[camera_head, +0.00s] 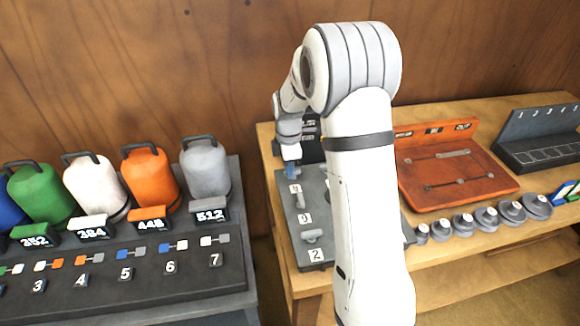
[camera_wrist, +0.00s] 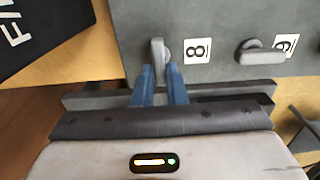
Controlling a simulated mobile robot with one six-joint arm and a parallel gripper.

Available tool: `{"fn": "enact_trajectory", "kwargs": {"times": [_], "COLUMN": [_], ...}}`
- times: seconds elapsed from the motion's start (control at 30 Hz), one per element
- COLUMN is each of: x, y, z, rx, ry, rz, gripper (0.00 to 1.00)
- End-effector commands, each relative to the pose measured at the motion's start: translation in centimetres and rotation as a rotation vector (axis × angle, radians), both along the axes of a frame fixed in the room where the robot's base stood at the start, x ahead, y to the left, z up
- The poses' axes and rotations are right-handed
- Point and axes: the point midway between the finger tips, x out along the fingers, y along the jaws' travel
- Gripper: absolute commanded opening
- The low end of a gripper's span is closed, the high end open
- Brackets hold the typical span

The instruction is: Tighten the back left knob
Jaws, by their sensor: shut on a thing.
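A dark grey panel (camera_head: 323,256) with grey knobs and white number labels sits on the wooden bench, partly hidden by my arm. My gripper (camera_head: 291,172) is at its back left corner, pointing down. In the wrist view the two blue fingers of my gripper (camera_wrist: 162,72) are shut on a light grey knob (camera_wrist: 158,48), whose bar points away from the fingers. A label beside it is turned sideways. A second grey knob (camera_wrist: 259,55) with its own label lies to the right, its bar lying across the view. In the head view a knob (camera_head: 312,236) shows near label 2.
A black sign (camera_wrist: 35,35) with white letters stands beside the panel in the wrist view. An orange-red tray (camera_head: 460,190) and a row of grey round weights (camera_head: 463,223) lie right of my arm. Coloured canisters (camera_head: 90,183) stand on a separate dark stand at left.

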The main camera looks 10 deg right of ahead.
Motion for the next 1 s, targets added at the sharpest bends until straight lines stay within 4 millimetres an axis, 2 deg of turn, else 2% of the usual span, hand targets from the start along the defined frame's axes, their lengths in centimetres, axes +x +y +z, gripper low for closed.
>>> {"fn": "enact_trajectory", "kwargs": {"times": [0.03, 0.27, 0.47, 1.0], "x": [0.02, 0.07, 0.21, 0.7], "y": [-0.41, -0.04, 0.02, -0.07], "z": [0.03, -0.02, -0.08, -0.06], "rx": [0.0, -0.001, 0.0, 0.001], "ry": [-0.001, -0.001, -0.003, -0.003], "rz": [-0.001, -0.029, -0.125, -0.611], "gripper": [0.0, 0.0, 0.0, 0.0]}}
